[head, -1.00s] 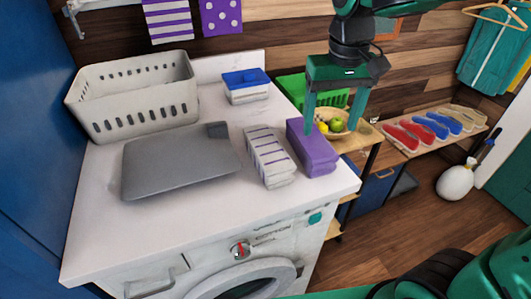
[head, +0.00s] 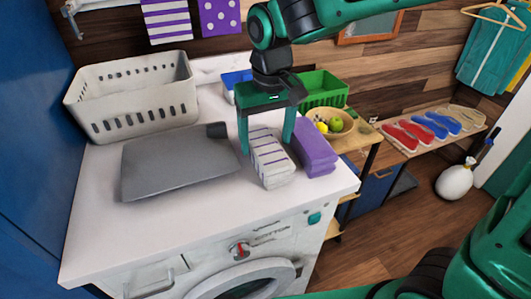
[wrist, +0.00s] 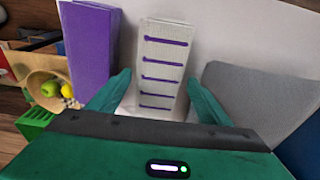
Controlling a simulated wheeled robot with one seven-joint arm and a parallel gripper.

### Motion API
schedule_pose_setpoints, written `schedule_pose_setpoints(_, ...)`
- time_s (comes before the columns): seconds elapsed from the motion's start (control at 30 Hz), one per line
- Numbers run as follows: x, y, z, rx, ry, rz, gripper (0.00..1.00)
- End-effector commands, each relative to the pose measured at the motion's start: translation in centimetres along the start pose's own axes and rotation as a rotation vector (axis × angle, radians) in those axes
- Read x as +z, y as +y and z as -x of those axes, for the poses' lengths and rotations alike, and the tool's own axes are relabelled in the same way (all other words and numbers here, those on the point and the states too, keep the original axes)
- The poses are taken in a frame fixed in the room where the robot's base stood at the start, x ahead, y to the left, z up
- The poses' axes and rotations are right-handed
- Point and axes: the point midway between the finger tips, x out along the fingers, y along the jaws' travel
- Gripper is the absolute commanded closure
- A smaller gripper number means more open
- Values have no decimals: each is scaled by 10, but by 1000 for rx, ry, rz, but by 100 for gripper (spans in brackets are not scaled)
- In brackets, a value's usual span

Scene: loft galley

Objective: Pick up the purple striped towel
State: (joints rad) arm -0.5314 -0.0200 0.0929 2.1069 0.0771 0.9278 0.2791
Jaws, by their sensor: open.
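The purple striped towel (head: 270,163) is a folded white-grey towel with thin purple stripes, lying on the white washing machine top. In the wrist view the striped towel (wrist: 162,65) lies ahead of and between my fingers. My gripper (head: 266,148) is open and empty, its fingers pointing down, one to each side of the towel's far end in the head view. In the wrist view my gripper (wrist: 160,95) shows a finger on each side of the towel's near end. I cannot tell how high the fingertips are above the top. A plain purple towel (head: 316,148) lies just right of the striped one.
A grey flat laptop-like slab (head: 178,165) lies left of the towel. A pale basket (head: 130,110) stands at back left. A blue-lidded box (head: 233,80) is partly hidden behind my gripper. A green basket (head: 325,90) and a fruit bowl (head: 340,124) stand beyond.

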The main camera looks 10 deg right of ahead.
Motion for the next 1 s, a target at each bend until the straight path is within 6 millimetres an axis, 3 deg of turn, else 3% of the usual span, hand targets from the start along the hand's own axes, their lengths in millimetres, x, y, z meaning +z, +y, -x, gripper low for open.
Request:
schedule_pose_setpoints(0.27, 2, 0, -37, 1, -3, 0, 28)
schedule_pose_setpoints(0.57, 1, 0, -41, 1, -1, 0, 28)
schedule_pose_setpoints(0.77, 1, 0, -41, 1, -1, 0, 74)
schedule_pose_setpoints(0.87, 1, 0, -40, 0, -1, 0, 80)
schedule_pose_setpoints(1.0, 1, 0, -40, 0, -1, 0, 80)
